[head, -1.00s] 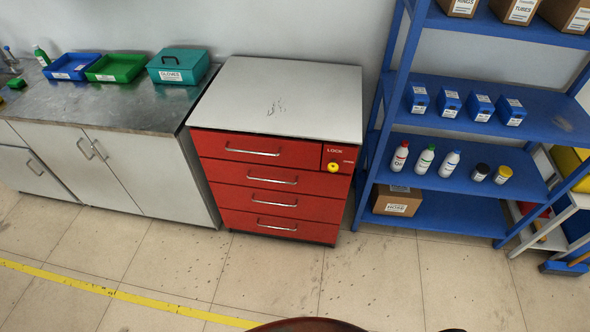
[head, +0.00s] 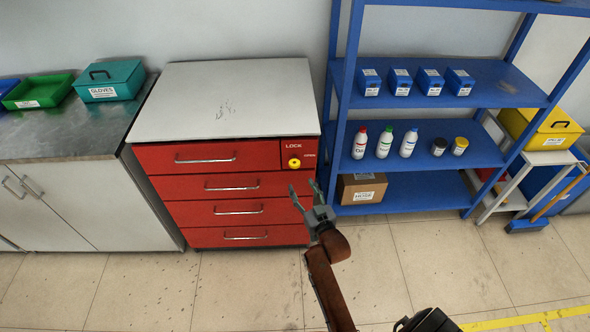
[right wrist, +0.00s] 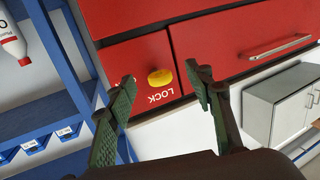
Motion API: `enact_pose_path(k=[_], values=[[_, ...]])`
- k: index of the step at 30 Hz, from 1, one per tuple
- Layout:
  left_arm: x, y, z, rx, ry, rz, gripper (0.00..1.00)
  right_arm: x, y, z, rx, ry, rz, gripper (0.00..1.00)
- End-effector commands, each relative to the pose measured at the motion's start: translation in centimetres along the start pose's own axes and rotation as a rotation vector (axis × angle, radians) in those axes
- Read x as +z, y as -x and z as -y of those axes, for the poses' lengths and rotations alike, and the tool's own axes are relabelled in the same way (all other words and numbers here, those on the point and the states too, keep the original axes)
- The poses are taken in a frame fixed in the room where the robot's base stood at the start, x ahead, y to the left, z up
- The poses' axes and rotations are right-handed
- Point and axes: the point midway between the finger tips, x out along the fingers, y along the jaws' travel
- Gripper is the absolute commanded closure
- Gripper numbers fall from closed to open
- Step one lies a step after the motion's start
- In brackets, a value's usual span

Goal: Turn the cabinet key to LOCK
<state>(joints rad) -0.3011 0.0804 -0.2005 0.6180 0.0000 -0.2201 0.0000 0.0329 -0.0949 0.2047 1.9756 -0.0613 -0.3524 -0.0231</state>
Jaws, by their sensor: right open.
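The red cabinet (head: 225,185) has several drawers and a light grey top. A yellow key knob (head: 294,163) sits on the panel at its upper right, below the word LOCK; a second label to its right is too small to read. My right gripper (head: 303,188) is open and empty, in front of the cabinet and a little below the knob in the head view. In the right wrist view the yellow knob (right wrist: 160,77) appears beyond the open fingers (right wrist: 165,85), between them and apart from both. My left gripper is not in view.
A blue shelf (head: 420,180) with bottles, jars and small boxes stands close to the right of the cabinet. A grey counter (head: 70,130) with a green tray and teal box adjoins the left. The floor in front is clear.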

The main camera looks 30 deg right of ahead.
Motion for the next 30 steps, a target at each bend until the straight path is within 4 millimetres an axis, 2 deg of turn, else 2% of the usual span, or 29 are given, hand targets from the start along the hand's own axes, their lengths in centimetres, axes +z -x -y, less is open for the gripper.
enact_pose_path(k=[1, 2, 5, 18, 23, 30], values=[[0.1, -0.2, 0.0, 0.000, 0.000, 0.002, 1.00, -1.4, 0.1, -0.4, 0.009, -0.004, -0.027, 0.52], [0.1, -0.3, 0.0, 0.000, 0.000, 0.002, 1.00, -2.1, 0.1, -0.5, 0.012, -0.005, -0.038, 0.52], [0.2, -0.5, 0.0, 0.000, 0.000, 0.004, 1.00, -3.1, -0.3, -0.7, 0.016, -0.006, -0.055, 0.52], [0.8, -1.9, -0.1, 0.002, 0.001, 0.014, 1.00, -3.3, -6.5, -0.8, 0.015, -0.006, -0.055, 0.52], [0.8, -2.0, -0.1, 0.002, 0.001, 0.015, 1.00, -3.4, -7.4, -0.8, 0.016, -0.006, -0.054, 0.52], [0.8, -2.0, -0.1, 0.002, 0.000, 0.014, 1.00, -3.5, -7.5, -0.8, 0.016, -0.006, -0.054, 0.52]])
